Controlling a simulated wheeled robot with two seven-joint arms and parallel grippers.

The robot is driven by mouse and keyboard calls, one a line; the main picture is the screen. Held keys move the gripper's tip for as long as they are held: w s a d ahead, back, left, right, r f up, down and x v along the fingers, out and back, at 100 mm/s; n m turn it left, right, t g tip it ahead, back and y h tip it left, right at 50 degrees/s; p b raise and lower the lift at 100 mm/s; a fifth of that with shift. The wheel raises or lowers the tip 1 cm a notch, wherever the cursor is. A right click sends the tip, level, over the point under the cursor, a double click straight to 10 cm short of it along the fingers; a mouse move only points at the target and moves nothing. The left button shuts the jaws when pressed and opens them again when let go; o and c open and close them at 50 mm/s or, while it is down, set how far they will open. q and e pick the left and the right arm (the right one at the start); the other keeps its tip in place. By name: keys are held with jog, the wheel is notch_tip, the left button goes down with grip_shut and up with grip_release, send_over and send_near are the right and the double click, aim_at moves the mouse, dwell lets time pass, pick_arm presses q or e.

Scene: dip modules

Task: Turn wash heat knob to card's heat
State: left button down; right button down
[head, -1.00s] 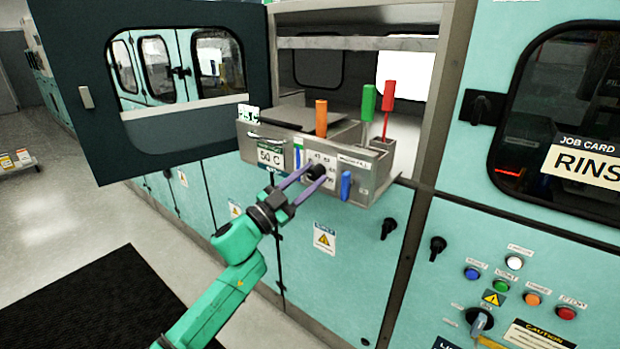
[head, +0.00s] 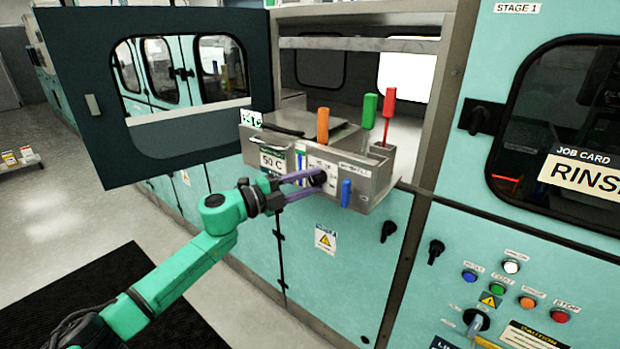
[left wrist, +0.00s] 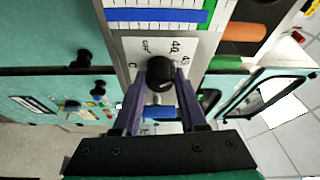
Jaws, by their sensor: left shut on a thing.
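The wash heat knob (left wrist: 160,78) is a round black knob on a pale dial plate (left wrist: 185,45) with printed numbers, on the front of a grey metal module box (head: 380,165). My left gripper (head: 318,177) is at the dial, with its purple fingers on either side of the knob and shut on it. The left wrist view shows the two fingers closely flanking the knob. The knob's pointer mark cannot be made out. My right gripper is not in view.
A blue handle (head: 346,192) sticks out right of the dial. Orange (head: 322,125), green (head: 369,110) and red (head: 389,101) handles stand up from the box. An open door (head: 75,100) with a window is at left.

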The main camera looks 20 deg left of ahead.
pick_arm(q)
jog(key=m, duration=0.1)
jog(key=m+p, duration=0.1)
jog(key=m+g+y+p, duration=0.1)
jog(key=shift+r+m, duration=0.25)
jog(key=shift+m, duration=0.05)
jog(key=m+y+p, duration=0.1)
jog(key=m+p, duration=0.1)
jog(key=p, duration=0.1)
jog(key=shift+r+m+y, duration=0.15)
jog(key=shift+m+y, duration=0.15)
jog(key=shift+m, duration=0.1)
jog(key=m+y+p, duration=0.1)
jog(key=m+p, duration=0.1)
jog(key=p, duration=0.1)
jog(key=shift+s+d+g, duration=0.1)
jog(key=shift+g, duration=0.3)
jog(key=shift+m+y+p, duration=0.6)
jog(key=shift+m+p, duration=0.3)
jog(key=shift+p, duration=0.05)
jog(key=shift+f, duration=0.2)
jog(key=shift+c, duration=2.3)
grip_release()
jog(key=shift+r, duration=0.1)
